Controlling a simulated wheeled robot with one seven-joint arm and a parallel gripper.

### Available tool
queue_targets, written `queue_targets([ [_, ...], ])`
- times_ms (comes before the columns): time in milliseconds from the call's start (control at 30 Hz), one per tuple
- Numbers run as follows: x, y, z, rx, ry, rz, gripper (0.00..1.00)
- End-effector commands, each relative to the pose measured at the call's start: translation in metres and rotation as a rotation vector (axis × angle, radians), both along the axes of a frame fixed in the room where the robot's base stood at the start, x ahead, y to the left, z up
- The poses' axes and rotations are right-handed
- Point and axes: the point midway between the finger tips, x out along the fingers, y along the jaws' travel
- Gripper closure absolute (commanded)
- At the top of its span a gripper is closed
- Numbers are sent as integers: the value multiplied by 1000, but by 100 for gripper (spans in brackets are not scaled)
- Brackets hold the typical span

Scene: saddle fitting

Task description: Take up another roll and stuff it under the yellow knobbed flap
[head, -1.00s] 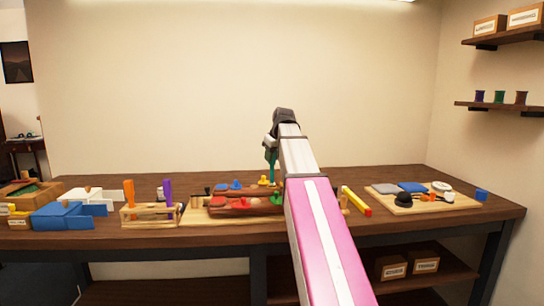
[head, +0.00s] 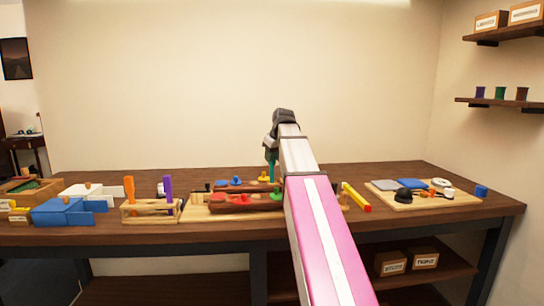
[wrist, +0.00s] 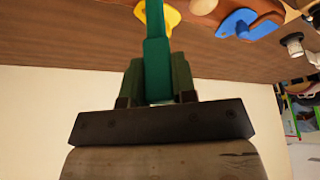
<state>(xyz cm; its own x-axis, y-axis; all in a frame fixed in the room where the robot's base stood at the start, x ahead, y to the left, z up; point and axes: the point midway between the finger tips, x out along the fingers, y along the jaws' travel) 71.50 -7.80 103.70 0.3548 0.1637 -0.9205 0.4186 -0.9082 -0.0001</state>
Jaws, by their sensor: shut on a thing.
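My gripper (wrist: 155,80) is shut on a teal-green bar-shaped tool (wrist: 158,65). The tool runs away from the fingers past the top edge of the wrist view. In the head view the tool (head: 271,168) hangs upright below my gripper. The yellow knobbed flap (head: 263,177) is at the back of the saddle piece, close beside the tool in the picture. In the wrist view the yellow flap (wrist: 170,17) is partly behind the tool; I cannot tell whether they touch. A blue knobbed flap (head: 236,180) lies to its left. I cannot make out a roll for certain.
A brown saddle piece with red parts (head: 235,204) sits on a pale board (head: 195,212). A wooden rack (head: 150,212) holds orange and purple handles. A yellow bar (head: 356,197) and a loaded board (head: 428,204) are right. The back of the bench is clear.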

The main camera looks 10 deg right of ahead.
Motion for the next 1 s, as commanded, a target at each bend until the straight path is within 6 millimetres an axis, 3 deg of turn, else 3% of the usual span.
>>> queue_targets([
  [1000, 0, 0, -10, 0, 0, 0, 92],
])
